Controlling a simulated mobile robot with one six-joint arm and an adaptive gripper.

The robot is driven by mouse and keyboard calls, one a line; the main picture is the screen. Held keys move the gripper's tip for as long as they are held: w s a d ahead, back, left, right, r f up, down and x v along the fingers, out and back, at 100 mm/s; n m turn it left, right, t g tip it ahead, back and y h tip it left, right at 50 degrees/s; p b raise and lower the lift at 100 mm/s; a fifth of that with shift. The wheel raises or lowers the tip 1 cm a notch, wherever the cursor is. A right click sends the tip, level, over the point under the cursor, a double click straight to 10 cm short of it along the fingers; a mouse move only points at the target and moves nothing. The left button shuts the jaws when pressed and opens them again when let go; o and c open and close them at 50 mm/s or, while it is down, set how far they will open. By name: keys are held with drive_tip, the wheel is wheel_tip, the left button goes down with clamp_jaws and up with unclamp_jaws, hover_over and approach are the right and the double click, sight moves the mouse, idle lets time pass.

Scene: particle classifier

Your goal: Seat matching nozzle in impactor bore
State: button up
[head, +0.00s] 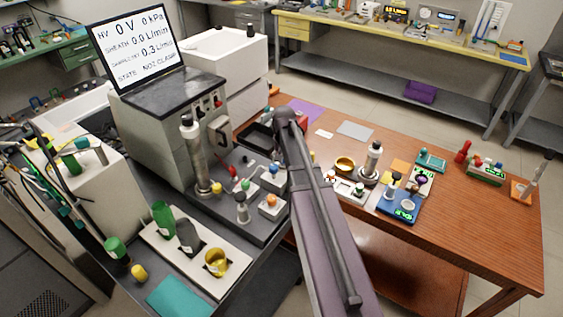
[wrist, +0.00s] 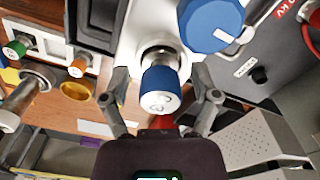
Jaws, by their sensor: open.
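In the wrist view my gripper (wrist: 160,98) is open, with one finger on each side of a small blue-banded cylinder (wrist: 158,82). The cylinder has a pale, marked end face and sits at a dark round opening in a white block (wrist: 130,40). Gaps show between it and both fingers. I cannot tell if it is the matching nozzle. In the head view my arm hides the gripper. A tall steel column (head: 195,155) stands left of the arm. A cream tray (head: 165,258) holds green (head: 162,218), dark grey (head: 188,236) and gold (head: 215,262) cylinders.
A large blue knob (wrist: 210,25) is close above the right finger. A display screen (head: 138,43) stands on the grey cabinet (head: 160,130). A gold ring (head: 345,163) and steel cylinder (head: 373,158) crowd the wooden table (head: 465,215), whose right part has bare room.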

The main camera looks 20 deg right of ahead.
drive_tip(key=shift+r, duration=0.15)
wheel_tip(320, 180, up, 12)
drive_tip(key=p, duration=1.2)
drive_tip(key=shift+s, duration=0.1)
idle(0.9)
